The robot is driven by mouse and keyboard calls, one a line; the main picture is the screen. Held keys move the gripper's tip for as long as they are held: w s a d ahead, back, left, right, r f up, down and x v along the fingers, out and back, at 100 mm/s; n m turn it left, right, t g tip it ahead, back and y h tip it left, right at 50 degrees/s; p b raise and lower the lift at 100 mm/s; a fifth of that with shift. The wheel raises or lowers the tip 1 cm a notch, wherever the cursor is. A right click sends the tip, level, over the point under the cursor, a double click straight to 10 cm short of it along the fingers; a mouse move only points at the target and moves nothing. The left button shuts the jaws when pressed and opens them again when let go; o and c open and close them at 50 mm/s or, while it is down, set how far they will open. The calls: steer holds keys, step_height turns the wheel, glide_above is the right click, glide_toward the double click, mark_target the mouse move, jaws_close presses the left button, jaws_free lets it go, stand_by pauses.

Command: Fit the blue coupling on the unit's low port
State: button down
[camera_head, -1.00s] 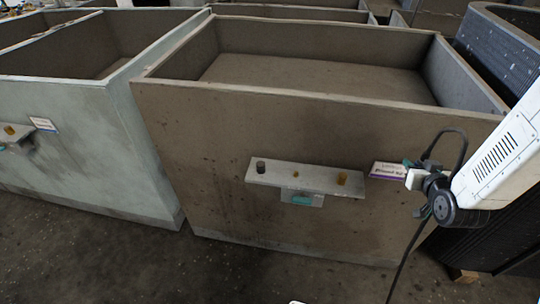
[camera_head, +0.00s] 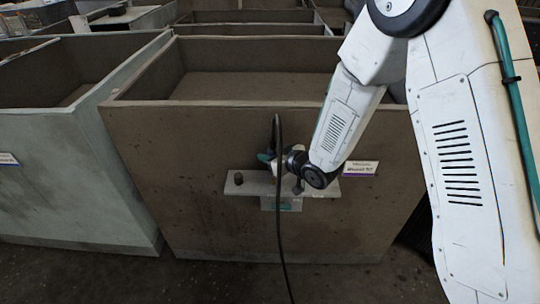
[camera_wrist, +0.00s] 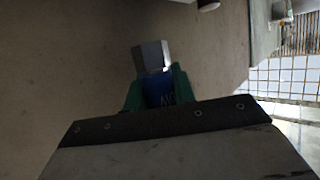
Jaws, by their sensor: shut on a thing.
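My gripper (camera_wrist: 155,90) has green fingers shut on the blue coupling (camera_wrist: 158,88) in the wrist view. The coupling's grey hex end (camera_wrist: 151,56) sticks out beyond the fingertips. In the head view my gripper (camera_head: 265,158) is above the grey ledge (camera_head: 325,188) on the brown tank wall, and the coupling cannot be made out there. A dark stub (camera_head: 238,178) stands at the ledge's left end. My wrist and a cable cover the middle and right of the ledge, so its brass-coloured ports are mostly hidden. Any gap between coupling and port cannot be judged.
A pale green tank (camera_head: 70,170) stands to the left. My arm fills the right side. Dark floor (camera_head: 80,265) is clear in front.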

steer(key=shift+f, duration=2.25)
steer(key=shift+r, duration=0.1)
steer(key=shift+d, duration=0.1)
steer(key=shift+s, duration=0.1)
steer(key=shift+f, duration=1.45)
steer(key=c, duration=1.1)
jaws_free()
steer(key=shift+o, duration=0.2)
steer(key=shift+s+d, duration=0.1)
steer(key=v, duration=0.7)
steer(key=shift+s+d+r, duration=0.15)
steer(key=shift+d+r, duration=0.05)
